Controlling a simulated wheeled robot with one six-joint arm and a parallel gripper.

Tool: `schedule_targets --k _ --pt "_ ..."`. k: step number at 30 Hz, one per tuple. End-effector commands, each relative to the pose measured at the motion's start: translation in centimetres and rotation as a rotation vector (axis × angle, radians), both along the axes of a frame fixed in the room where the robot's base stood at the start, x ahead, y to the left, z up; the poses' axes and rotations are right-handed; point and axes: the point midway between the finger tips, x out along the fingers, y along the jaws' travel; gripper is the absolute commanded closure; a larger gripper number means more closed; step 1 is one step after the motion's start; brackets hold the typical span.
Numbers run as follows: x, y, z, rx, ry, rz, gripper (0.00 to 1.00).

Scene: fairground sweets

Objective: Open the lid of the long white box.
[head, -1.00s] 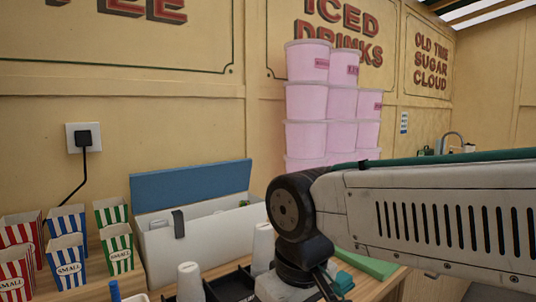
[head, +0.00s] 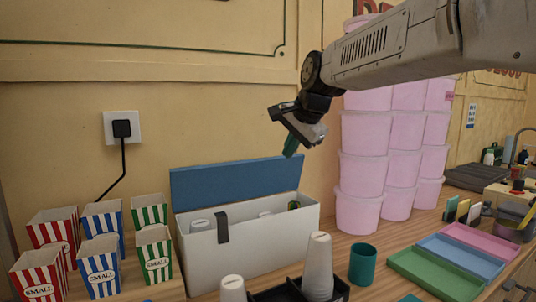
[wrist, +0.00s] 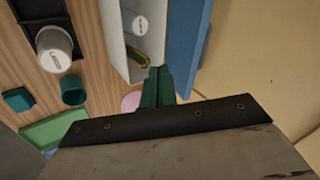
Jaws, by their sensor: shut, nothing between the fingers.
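The long white box (head: 275,244) stands on the wooden counter against the wall. Its blue lid (head: 235,184) is open and stands up along the back edge, leaning slightly. A dark latch tab (head: 223,228) is on the box's front. White cups and a small green and yellow item show inside. My gripper (head: 290,150) is raised above the right end of the lid, its green fingertips shut, empty and pointing down. In the wrist view my fingertips (wrist: 158,73) appear over the box (wrist: 112,30), beside the lid (wrist: 184,45); I cannot tell if they touch it.
Striped popcorn boxes (head: 101,268) stand left of the box. Stacked pink tubs (head: 360,171) stand to its right. White cups (head: 318,262) in a black holder and a teal cup (head: 363,262) stand in front. Coloured trays (head: 432,272) lie at right.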

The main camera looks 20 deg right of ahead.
Motion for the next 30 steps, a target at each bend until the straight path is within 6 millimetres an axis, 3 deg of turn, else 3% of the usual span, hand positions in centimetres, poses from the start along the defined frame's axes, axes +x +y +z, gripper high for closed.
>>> schedule_targets --k 1,3,6,12,24,30 --pt "2.4 0.0 0.6 0.043 -0.020 -0.051 1.00" --pt "4.9 -0.1 1.5 0.098 -0.048 -0.116 1.00" --pt "7.2 -0.1 2.4 0.158 -0.074 -0.178 1.00" --pt "9.3 0.0 2.2 0.197 -0.091 -0.218 1.00" --pt "13.8 0.9 -2.8 0.195 -0.089 -0.216 1.00" --pt "15.1 1.1 -4.2 0.195 -0.090 -0.216 1.00"
